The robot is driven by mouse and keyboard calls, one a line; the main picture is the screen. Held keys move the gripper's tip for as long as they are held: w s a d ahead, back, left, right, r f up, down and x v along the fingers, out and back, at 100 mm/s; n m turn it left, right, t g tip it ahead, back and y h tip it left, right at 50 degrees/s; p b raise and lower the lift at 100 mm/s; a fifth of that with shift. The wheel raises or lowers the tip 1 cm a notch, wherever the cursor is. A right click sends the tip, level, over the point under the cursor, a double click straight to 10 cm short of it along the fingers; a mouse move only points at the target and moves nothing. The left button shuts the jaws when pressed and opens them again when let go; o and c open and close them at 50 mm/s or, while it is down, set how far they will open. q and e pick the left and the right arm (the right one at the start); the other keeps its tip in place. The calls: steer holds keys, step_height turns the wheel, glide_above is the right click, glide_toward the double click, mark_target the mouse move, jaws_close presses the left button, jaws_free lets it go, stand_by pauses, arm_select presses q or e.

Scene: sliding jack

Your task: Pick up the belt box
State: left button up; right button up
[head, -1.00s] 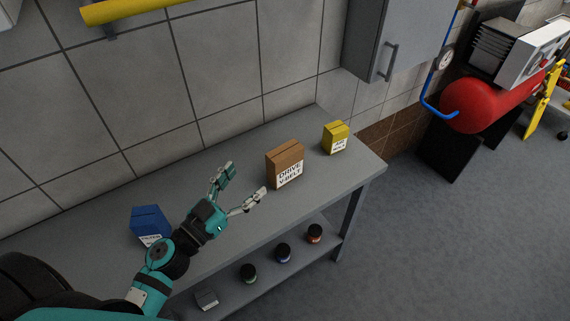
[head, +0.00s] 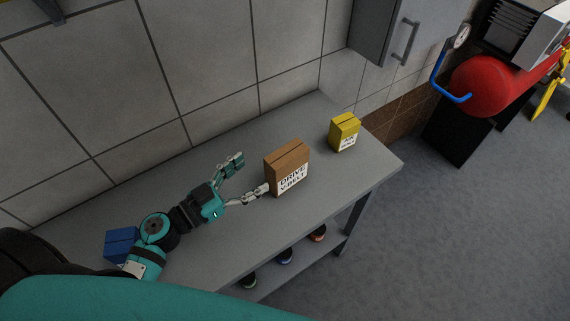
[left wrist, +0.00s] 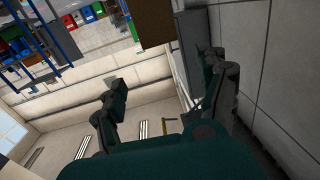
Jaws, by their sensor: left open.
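The belt box (head: 287,168) is a brown carton with a white label reading "DRIVE V-BELT". It stands upright on the grey bench in the head view. My left gripper (head: 252,176) is open, just left of the box, with its fingers pointing toward it. The nearer finger reaches close to the box's left side; I cannot tell whether it touches. In the left wrist view, the two open fingers (left wrist: 165,75) frame the picture, and a brown part of the box (left wrist: 153,22) shows at the top between them. My right gripper is not in view.
A yellow box (head: 344,132) stands right of the belt box on the bench (head: 225,254). A blue box (head: 121,244) stands at the left, partly behind my arm. Several small jars (head: 284,257) sit on the lower shelf. A tiled wall is behind, with a grey cabinet (head: 385,30) above.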

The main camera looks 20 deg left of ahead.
mark_target(271, 173)
arm_select(q)
step_height(271, 173, down, 5)
steer(key=b, duration=0.4)
steer(key=shift+w+f, duration=0.1)
steer(key=shift+w, duration=0.2)
steer(key=p+x, duration=0.1)
steer(key=x, duration=0.4)
steer(key=shift+w+d+r, duration=0.15)
steer(key=shift+w+r, duration=0.05)
steer(key=shift+w+d+f, duration=0.1)
steer(key=shift+w+d, duration=0.25)
steer(key=shift+w, duration=0.1)
steer(key=shift+w+d, duration=0.1)
steer(key=shift+w, duration=0.25)
steer(key=x, duration=0.2)
steer(key=p+x, duration=0.1)
steer(key=shift+w+r, duration=0.3)
steer(key=shift+w, duration=0.05)
steer(key=shift+w+d+f, duration=0.1)
steer(key=shift+w+d, duration=0.15)
steer(key=shift+w, duration=0.05)
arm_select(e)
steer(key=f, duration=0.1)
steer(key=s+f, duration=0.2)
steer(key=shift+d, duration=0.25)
arm_select(q)
steer(key=shift+s, duration=0.1)
